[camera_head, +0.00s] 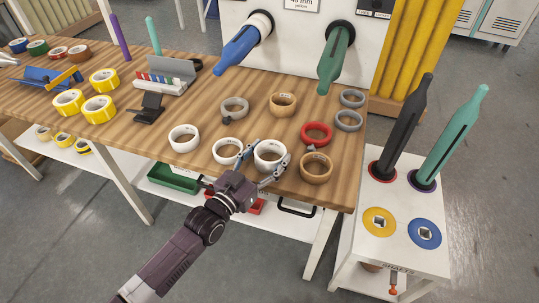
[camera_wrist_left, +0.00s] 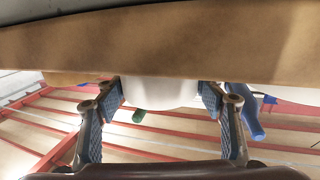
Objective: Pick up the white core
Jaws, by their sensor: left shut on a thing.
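Three white cores lie near the front of the wooden table: one on the left (camera_head: 184,138), one in the middle (camera_head: 228,151) and one on the right (camera_head: 268,147). My left gripper (camera_head: 267,155) reaches in from the front, with one finger on either side of the right white core. In the left wrist view the gripper (camera_wrist_left: 160,95) is shut on that core, whose white wall (camera_wrist_left: 160,93) shows between the fingers. I cannot tell whether the core is clear of the table. My right gripper is out of view.
A brown ring (camera_head: 316,168) stands close to the right finger, and a red ring (camera_head: 317,134) lies behind it. Grey and tan rings lie farther back. Yellow tape rolls (camera_head: 98,109) are on the left. A white stand (camera_head: 396,250) with upright spindles is at the right.

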